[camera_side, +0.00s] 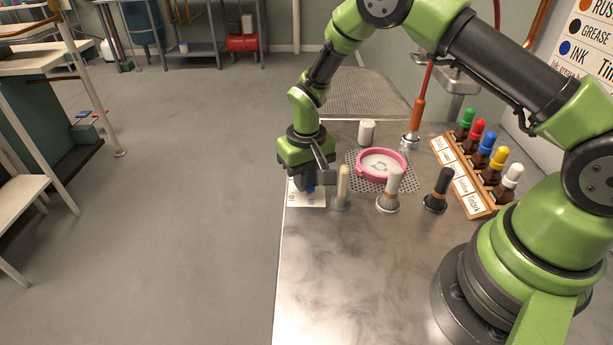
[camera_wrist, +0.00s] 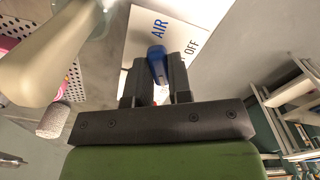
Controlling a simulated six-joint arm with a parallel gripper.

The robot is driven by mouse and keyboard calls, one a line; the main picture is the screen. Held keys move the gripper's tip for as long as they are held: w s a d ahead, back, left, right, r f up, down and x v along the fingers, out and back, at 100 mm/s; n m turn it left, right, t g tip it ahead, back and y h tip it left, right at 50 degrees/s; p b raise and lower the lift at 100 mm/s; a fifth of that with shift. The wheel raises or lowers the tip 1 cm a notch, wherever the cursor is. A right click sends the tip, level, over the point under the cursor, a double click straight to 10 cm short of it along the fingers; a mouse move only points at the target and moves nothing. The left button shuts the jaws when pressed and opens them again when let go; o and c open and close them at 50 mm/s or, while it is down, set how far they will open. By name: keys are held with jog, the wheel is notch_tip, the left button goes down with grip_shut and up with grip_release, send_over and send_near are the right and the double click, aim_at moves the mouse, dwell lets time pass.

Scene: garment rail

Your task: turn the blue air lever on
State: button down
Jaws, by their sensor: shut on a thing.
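The blue air lever (camera_wrist: 156,61) shows in the wrist view between the fingers of my gripper (camera_wrist: 157,75). My gripper is shut on the lever. The white label plate (camera_wrist: 176,35) under it reads AIR and OFF; other lettering is hidden by my fingers. In the side view my gripper (camera_side: 309,183) is low over the plate (camera_side: 308,199) at the table's left edge. Only a small piece of blue (camera_side: 309,189) shows there, so the lever's angle is hard to tell from that side.
A pale-handled brush (camera_side: 343,185) stands close to the right of my gripper. A pink-rimmed dish (camera_side: 381,164) and a bottle rack (camera_side: 464,180) are behind. The table's front (camera_side: 350,290) is clear.

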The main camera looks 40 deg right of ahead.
jog(key=m, duration=0.5)
jog(key=shift+m, duration=0.4)
dwell(0.4)
jog(key=c, duration=1)
grip_release()
jog(key=shift+c, duration=0.2)
jog(key=shift+r, duration=0.1)
notch_tip(320, 180, up, 10)
